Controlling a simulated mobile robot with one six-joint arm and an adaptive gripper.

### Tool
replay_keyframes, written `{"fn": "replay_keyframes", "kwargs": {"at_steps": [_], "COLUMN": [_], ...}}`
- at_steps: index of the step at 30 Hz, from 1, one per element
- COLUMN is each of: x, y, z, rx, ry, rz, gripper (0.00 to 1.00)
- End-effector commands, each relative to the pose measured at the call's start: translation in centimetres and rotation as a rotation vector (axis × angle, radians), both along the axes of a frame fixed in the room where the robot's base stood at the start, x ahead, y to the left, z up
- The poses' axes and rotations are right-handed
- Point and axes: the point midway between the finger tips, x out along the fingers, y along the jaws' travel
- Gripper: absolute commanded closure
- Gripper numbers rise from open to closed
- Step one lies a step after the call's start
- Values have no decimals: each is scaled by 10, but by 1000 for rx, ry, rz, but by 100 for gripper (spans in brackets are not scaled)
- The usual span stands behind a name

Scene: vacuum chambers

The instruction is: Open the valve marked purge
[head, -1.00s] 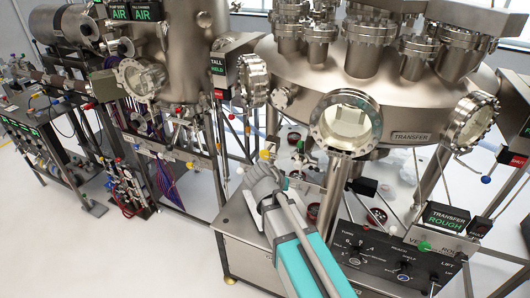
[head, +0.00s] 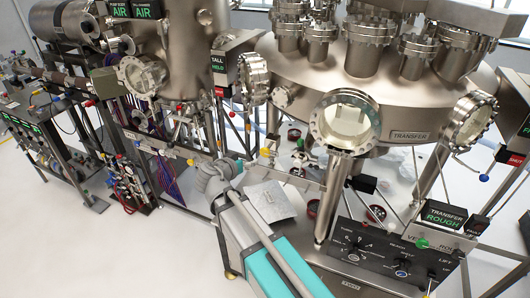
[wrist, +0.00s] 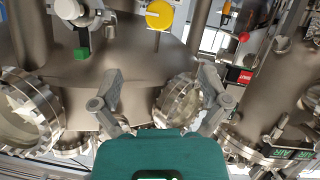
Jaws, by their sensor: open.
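No label reading purge is legible in either view, so I cannot tell which valve it is. In the wrist view a yellow round knob (wrist: 159,14) and a green handle (wrist: 82,52) show near the top, and a red knob (wrist: 244,37) is at the upper right. My gripper (wrist: 160,78) is open and empty in the wrist view, with its fingers spread wide below the yellow knob and apart from it. A small yellow knob (head: 265,152) is just right of the wrist.
The big transfer chamber (head: 411,92) with flanged windows fills the right. A black control panel (head: 375,252) stands at the lower right. A rack of pipes and hoses (head: 125,170) is at the left. Bare floor (head: 50,240) lies at the lower left.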

Motion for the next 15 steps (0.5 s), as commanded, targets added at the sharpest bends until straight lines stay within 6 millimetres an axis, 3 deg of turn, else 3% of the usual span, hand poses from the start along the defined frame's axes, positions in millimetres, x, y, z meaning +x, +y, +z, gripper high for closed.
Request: {"fn": "replay_keyframes", "kwargs": {"at_steps": [8, 15], "x": [9, 33], "y": [-4, -16], "z": [-5, -17], "rx": [0, -1], "ry": [1, 1], "rz": [-1, -3], "gripper": [5, 5]}}
